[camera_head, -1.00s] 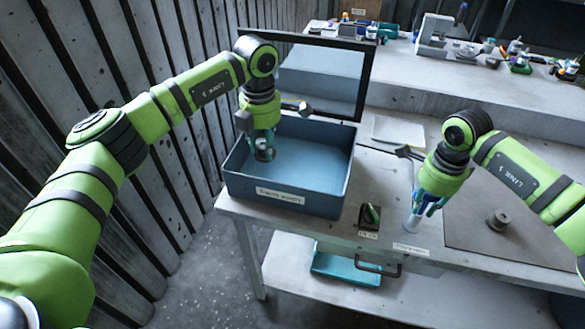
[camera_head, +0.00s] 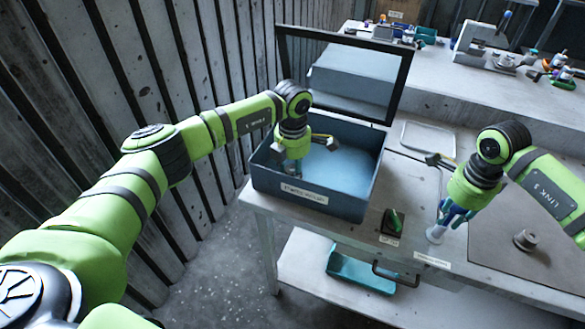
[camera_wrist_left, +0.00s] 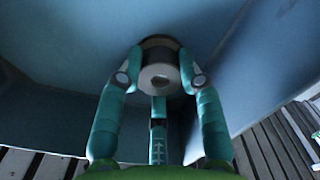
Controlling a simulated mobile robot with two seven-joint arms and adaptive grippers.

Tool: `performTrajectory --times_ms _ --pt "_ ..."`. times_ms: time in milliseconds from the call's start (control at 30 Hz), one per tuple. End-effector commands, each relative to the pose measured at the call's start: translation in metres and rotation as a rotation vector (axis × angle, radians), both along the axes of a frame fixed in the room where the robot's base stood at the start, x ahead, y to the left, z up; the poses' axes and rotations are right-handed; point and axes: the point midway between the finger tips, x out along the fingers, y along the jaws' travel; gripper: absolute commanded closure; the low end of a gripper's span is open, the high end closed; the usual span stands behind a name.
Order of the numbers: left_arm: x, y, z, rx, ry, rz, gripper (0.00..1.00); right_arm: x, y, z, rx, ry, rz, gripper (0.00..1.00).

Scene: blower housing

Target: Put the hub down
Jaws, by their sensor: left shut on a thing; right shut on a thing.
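The hub (camera_wrist_left: 160,77) is a dark grey ring with a pale face and a central hole, seen in the left wrist view. My left gripper (camera_wrist_left: 160,80) is shut around it with its teal fingers. In the head view this gripper (camera_head: 296,164) reaches down inside the open blue bin (camera_head: 306,196), near its front left, and the front wall hides the fingertips and the hub. Whether the hub touches the bin floor I cannot tell. My right gripper (camera_head: 446,216) is shut on a white, wide-footed piece (camera_head: 436,235) at the table.
The bin's raised frame lid (camera_head: 392,92) stands behind it. A small dark holder with a green item (camera_head: 391,224) is right of the bin. A grey round part (camera_head: 525,240) sits on a dark mat (camera_head: 500,257). A pale tray (camera_head: 428,139) lies behind my right arm.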

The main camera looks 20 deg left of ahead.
Motion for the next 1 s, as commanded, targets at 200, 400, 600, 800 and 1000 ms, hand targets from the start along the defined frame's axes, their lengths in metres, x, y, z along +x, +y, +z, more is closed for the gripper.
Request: performTrajectory --times_ms 200,400,600,800,1000 --pt "0.000 0.000 -0.003 0.000 0.000 0.000 0.40 -0.002 0.000 -0.002 -0.001 0.009 0.001 1.00" --pt "0.000 0.000 -0.003 0.001 0.001 0.000 0.40 -0.002 0.000 -0.002 -0.001 0.009 0.001 1.00" --pt "0.000 0.000 0.002 0.000 -0.001 0.000 0.40 -0.002 0.000 -0.002 -0.001 0.009 0.001 1.00" --pt "0.001 0.001 0.034 0.000 -0.004 0.001 0.40 -0.002 0.000 -0.002 -0.001 0.009 0.001 1.00" --pt "0.001 0.000 0.078 0.000 -0.006 0.000 0.40 -0.002 0.000 -0.002 -0.001 0.009 0.001 1.00"
